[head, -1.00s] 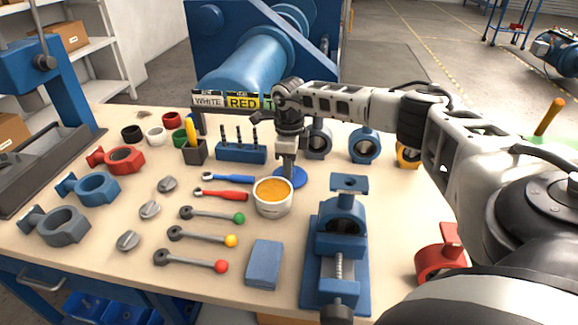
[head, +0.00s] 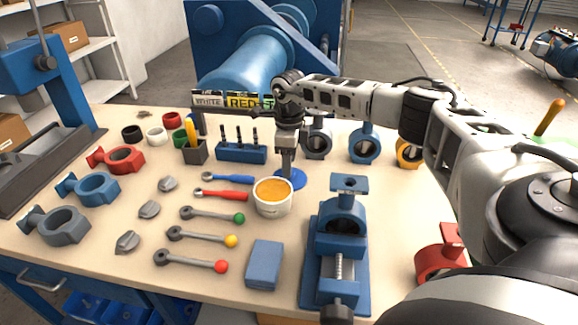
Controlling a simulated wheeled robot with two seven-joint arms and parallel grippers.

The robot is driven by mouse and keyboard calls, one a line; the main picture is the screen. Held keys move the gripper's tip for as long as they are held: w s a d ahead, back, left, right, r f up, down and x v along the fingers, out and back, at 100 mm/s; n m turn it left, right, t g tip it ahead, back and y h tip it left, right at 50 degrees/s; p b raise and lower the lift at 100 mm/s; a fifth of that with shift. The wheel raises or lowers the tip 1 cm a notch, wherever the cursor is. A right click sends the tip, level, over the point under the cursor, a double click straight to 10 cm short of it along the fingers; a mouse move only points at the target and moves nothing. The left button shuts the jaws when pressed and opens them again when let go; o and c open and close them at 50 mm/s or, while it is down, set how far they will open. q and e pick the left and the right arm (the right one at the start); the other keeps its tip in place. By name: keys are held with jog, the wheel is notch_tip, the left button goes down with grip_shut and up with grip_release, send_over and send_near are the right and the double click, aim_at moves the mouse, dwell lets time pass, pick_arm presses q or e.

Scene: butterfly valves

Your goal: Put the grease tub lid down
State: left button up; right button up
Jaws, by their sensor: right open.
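The grease tub (head: 273,204) is a white round tub, open at the top, with orange grease showing in it. The blue lid (head: 296,179) lies flat on the bench just behind and to the right of the tub. My right gripper (head: 287,170) points down over the lid and is open. Its fingers hide part of the lid, and I cannot tell whether they touch it. My left gripper is not in the view.
A blue vise (head: 338,258) with a valve body stands to the right front of the tub. A blue block (head: 264,264) lies in front. Wrenches and levers (head: 208,214) lie to the left. A blue tool rack (head: 241,153) and more valve bodies (head: 364,144) stand behind.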

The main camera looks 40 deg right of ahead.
notch_tip(320, 180, up, 10)
dwell(0.3)
jog(key=shift+f, duration=0.1)
dwell(0.3)
